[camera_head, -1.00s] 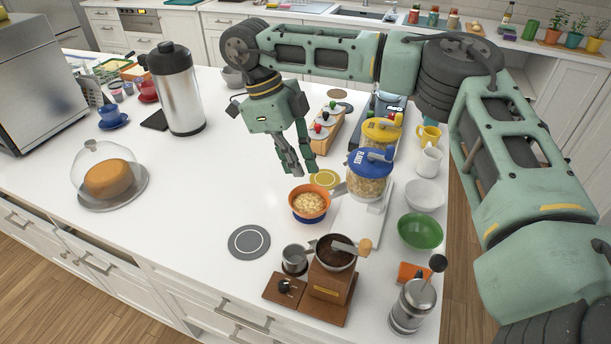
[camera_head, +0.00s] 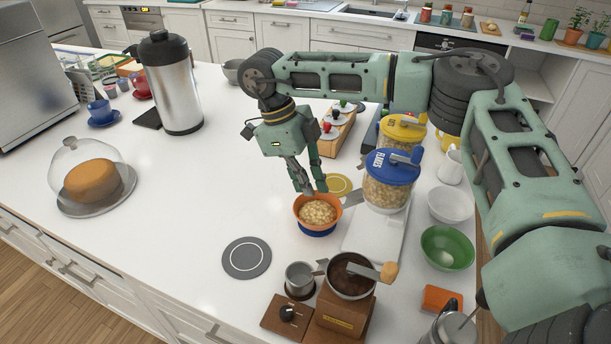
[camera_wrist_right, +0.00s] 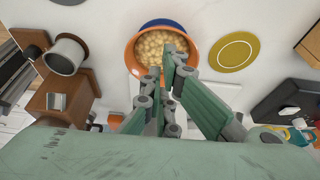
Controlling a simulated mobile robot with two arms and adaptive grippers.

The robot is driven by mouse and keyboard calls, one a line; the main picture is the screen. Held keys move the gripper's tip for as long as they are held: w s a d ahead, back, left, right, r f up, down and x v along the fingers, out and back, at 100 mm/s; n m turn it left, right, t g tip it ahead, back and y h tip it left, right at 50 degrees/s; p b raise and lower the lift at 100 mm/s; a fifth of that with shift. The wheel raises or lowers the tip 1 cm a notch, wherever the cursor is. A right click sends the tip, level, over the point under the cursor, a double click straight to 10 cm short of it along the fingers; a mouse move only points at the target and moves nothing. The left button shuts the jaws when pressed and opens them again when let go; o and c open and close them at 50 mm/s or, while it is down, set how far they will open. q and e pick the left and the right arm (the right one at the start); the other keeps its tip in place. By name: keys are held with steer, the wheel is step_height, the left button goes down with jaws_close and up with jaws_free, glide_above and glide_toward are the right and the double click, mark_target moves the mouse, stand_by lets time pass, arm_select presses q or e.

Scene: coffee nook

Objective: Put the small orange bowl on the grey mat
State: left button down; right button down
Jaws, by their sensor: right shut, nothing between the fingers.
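The small orange bowl (camera_head: 299,212), full of pale cereal, stands upright on the white counter with something blue under it. It also shows in the right wrist view (camera_wrist_right: 134,62), with a blue edge behind it. The round grey mat (camera_head: 246,258) lies bare to the left and nearer the counter's front edge. My right gripper (camera_head: 311,191) is shut and empty, pointing down at the bowl's far rim. In the wrist view its fingertips (camera_wrist_right: 172,58) overlap the bowl's rim and cereal; I cannot tell whether they touch. My left gripper is not in view.
A yellow mat (camera_head: 340,184) lies behind the bowl. A blue-lidded jar (camera_head: 388,183) and a white slab (camera_head: 372,238) are close on the right. A wooden coffee grinder (camera_head: 345,305) and metal cup (camera_head: 299,278) stand in front. The counter left of the bowl is clear.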

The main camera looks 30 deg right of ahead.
mark_target(313, 219)
steer(key=p+x, duration=0.1)
steer(key=x, duration=0.5)
steer(key=shift+s, duration=0.15)
steer(key=shift+w+a+f+b, duration=0.2)
steer(key=shift+w+a+b, duration=0.15)
steer(key=shift+w+a, duration=0.15)
steer(key=shift+w+a+r, duration=0.15)
steer(key=shift+w+a, duration=0.1)
steer(key=shift+w, duration=0.15)
steer(key=v, duration=1.2)
